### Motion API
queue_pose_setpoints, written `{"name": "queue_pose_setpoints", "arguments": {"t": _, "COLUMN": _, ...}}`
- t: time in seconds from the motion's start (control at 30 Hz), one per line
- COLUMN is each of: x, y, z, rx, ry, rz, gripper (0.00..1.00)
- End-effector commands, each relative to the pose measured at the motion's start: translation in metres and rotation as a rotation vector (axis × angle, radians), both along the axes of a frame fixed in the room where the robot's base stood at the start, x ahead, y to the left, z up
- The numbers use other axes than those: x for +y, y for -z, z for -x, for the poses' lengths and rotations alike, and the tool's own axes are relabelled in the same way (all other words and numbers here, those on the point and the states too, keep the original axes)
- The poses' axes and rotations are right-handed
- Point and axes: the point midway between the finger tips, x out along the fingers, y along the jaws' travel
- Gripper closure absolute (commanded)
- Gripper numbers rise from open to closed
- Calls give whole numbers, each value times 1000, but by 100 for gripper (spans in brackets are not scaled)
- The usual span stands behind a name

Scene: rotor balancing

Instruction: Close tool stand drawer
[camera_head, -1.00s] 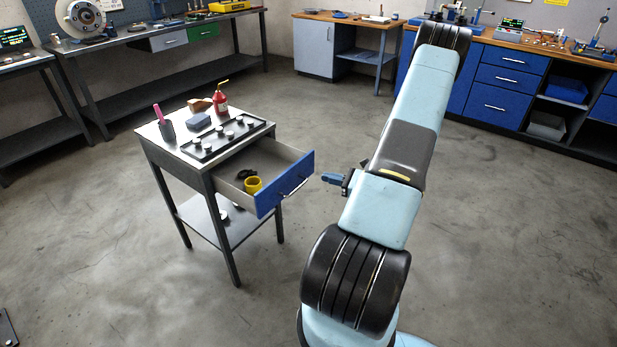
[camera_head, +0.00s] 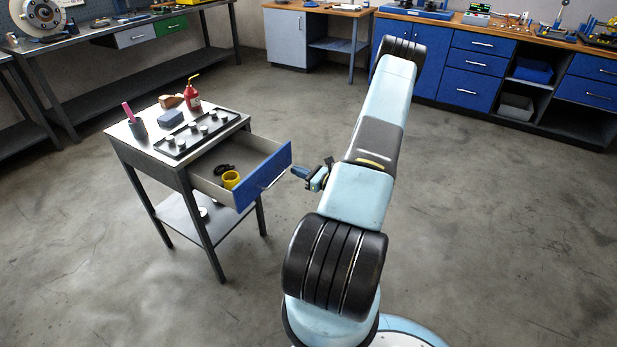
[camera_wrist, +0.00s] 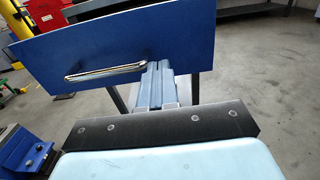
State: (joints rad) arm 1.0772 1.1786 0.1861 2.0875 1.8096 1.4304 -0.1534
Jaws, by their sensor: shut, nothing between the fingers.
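The tool stand (camera_head: 184,168) is a small grey metal table at the left of centre in the head view. Its drawer has a blue front (camera_head: 264,176) with a silver bar handle, and the drawer is pulled out to the right. A yellow ring-shaped item (camera_head: 231,179) and a dark item lie inside it. My gripper (camera_head: 300,172) is just right of the drawer front. In the wrist view my gripper (camera_wrist: 155,68) is shut and empty, its fingers pointing at the blue front (camera_wrist: 110,50), beside the right end of the handle (camera_wrist: 105,73). I cannot tell whether they touch it.
On the stand top are a black tray (camera_head: 196,135) with several white pieces, a red bottle (camera_head: 192,98), a blue block (camera_head: 170,118) and a dark cup (camera_head: 137,127). Benches line the back walls. The floor around the stand is open.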

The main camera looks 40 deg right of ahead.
Motion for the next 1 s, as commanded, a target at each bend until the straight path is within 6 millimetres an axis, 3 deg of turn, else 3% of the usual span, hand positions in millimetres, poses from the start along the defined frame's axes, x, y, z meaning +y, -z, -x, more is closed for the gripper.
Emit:
{"name": "queue_pose_setpoints", "arguments": {"t": 0.1, "x": 7, "y": 0, "z": -19, "rx": 0, "ry": -2, "rz": 1, "gripper": 100}}
{"name": "queue_pose_setpoints", "arguments": {"t": 0.33, "x": 15, "y": 0, "z": -42, "rx": -1, "ry": -1, "rz": 2, "gripper": 100}}
{"name": "queue_pose_setpoints", "arguments": {"t": 0.8, "x": 22, "y": 0, "z": -48, "rx": 0, "ry": -1, "rz": 0, "gripper": 100}}
{"name": "queue_pose_setpoints", "arguments": {"t": 1.0, "x": 13, "y": 0, "z": -51, "rx": -1, "ry": 9, "rz": 1, "gripper": 100}}
